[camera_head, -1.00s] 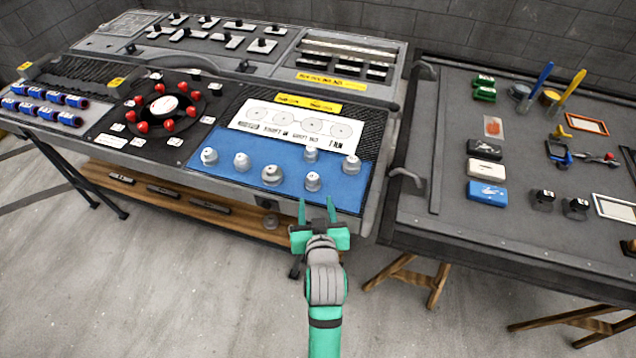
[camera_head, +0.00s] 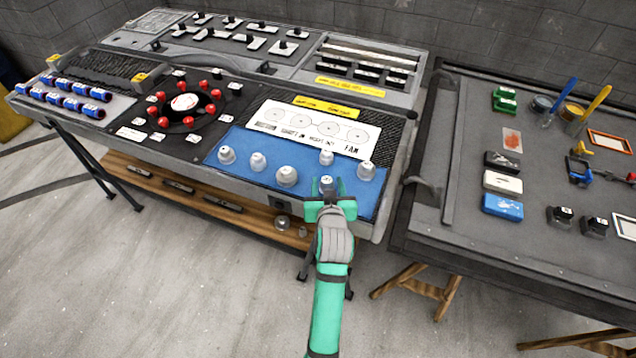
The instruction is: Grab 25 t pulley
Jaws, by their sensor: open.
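Several small grey pulleys stand on a blue mat (camera_head: 240,175) at the front of the left bench. They include pulleys at the left (camera_head: 226,155), left middle (camera_head: 258,161), centre (camera_head: 287,176), back (camera_head: 326,157) and right (camera_head: 366,170). Another pulley (camera_head: 327,183) stands at the front right of the mat. Their labels are too small to read, so I cannot tell which is the 25 t one. My green gripper (camera_head: 328,194) is open over the mat's front edge, its fingers at the front right pulley. The gripper partly hides that pulley; contact cannot be told.
A white card with printed circles (camera_head: 313,128) lies behind the pulleys. Red knobs on a round holder (camera_head: 186,104) stand to the left. A second dark bench (camera_head: 470,225) with boxes and tools is at the right, across a narrow gap. A wooden shelf (camera_head: 230,208) runs below.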

